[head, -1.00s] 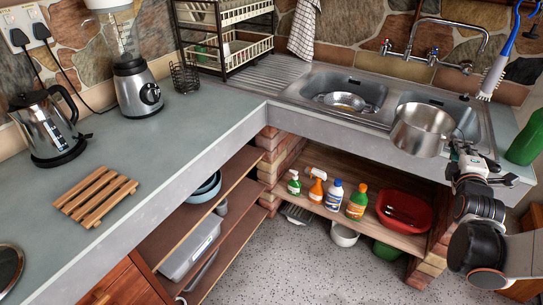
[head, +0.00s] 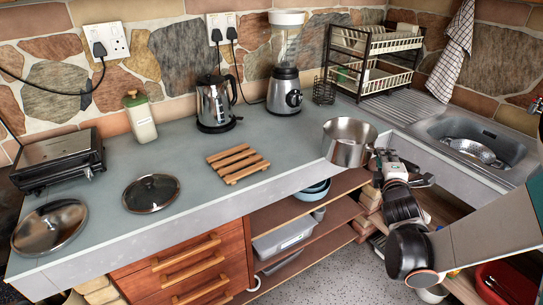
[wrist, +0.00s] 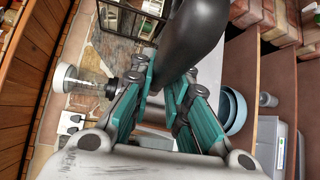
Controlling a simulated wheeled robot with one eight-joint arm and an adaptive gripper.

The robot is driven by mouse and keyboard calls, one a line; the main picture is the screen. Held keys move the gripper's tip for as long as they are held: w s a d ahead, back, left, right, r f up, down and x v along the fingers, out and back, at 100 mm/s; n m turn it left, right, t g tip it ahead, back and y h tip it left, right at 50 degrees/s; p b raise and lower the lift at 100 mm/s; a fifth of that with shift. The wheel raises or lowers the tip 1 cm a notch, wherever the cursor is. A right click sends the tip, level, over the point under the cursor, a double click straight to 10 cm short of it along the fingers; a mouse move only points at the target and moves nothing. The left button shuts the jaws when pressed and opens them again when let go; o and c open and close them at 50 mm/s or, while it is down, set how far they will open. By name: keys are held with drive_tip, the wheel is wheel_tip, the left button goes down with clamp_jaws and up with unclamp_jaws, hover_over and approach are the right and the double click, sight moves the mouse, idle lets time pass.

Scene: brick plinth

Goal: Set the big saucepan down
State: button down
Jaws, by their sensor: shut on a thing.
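The big saucepan (head: 348,146) is a shiny, upright metal pan. In the head view it appears at the front edge of the grey counter (head: 290,155), right of the wooden slatted trivet (head: 238,163) and apart from it. My gripper (head: 381,160) is on the saucepan's right side. In the wrist view my gripper's teal fingers (wrist: 168,88) are shut on the dark handle (wrist: 185,40). The pan's bowl is not clearly seen there. Any gap between the pan's base and the counter is hard to judge.
Two lids, a glass one (head: 151,190) and a metal one (head: 50,228), lie on the left counter. The kettle (head: 215,103), blender (head: 285,90) and dish rack (head: 375,60) stand along the back. The sink (head: 470,140) is right. Counter around the trivet is clear.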

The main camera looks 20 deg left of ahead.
drive_tip(key=s+a+r+p, duration=0.4)
drive_tip(key=a+r, duration=0.2)
drive_tip(key=a, duration=0.4)
drive_tip(key=s+a+r+y+p, duration=0.1)
drive_tip(key=s+a+r+p, duration=0.4)
drive_tip(key=a, duration=0.5)
drive_tip(key=s+a+r+p, duration=0.2)
drive_tip(key=s+a+r, duration=0.1)
drive_tip(key=a+r, duration=0.55)
wheel_tip(320, 180, down, 21)
drive_tip(key=a+b, duration=0.2)
drive_tip(key=b, duration=1.1)
drive_tip(key=shift+s+f+n, duration=0.15)
drive_tip(key=shift+n, duration=0.15)
drive_tip(key=c, duration=1.9)
unclamp_jaws()
drive_tip(key=shift+f, duration=0.15)
drive_tip(key=o, duration=0.4)
drive_tip(key=shift+c, duration=0.2)
